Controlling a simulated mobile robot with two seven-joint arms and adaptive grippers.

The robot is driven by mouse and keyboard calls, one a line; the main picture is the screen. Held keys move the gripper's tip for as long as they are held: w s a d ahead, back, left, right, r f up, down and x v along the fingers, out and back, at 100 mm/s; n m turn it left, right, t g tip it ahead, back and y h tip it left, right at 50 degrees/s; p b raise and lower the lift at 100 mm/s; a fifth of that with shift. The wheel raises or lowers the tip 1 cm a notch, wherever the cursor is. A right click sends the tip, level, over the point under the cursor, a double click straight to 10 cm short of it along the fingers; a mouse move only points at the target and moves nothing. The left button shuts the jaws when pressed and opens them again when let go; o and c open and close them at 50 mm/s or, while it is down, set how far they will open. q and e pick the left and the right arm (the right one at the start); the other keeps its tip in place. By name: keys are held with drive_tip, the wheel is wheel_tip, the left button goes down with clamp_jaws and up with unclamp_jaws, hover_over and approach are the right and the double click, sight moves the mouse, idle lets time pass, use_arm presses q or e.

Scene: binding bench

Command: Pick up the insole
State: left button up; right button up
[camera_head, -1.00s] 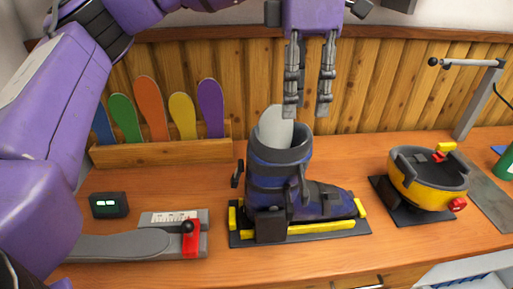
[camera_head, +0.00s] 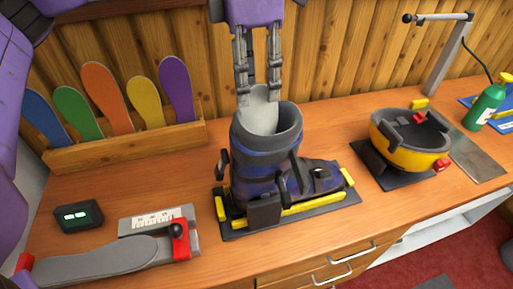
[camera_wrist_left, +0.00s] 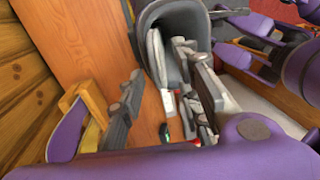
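A pale grey insole (camera_head: 261,112) stands upright in the blue and grey ski boot (camera_head: 262,158), its rounded top above the cuff and the rest hidden inside. My left gripper (camera_head: 259,98) points down over the boot, fingers apart, one tip on each side of the insole's top. Contact cannot be told. In the left wrist view the fingers of my left gripper (camera_wrist_left: 160,100) are apart, with the insole (camera_wrist_left: 154,58) between them inside the cuff. My right gripper is out of view.
A wooden rack (camera_head: 128,147) with several coloured insoles stands at the back left. A grey sole-shaped plate (camera_head: 95,262) with red clamps and a small display box (camera_head: 79,216) lie front left. A yellow and grey bowl-shaped device (camera_head: 405,150) and a green bottle (camera_head: 484,107) are right.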

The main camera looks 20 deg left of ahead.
use_arm(q)
wheel_tip(320, 180, down, 2)
drive_tip(key=shift+s+f, duration=0.2)
drive_tip(key=shift+f, duration=0.1)
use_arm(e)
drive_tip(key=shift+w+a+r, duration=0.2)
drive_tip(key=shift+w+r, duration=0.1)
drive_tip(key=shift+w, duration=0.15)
use_arm(q)
clamp_jaws()
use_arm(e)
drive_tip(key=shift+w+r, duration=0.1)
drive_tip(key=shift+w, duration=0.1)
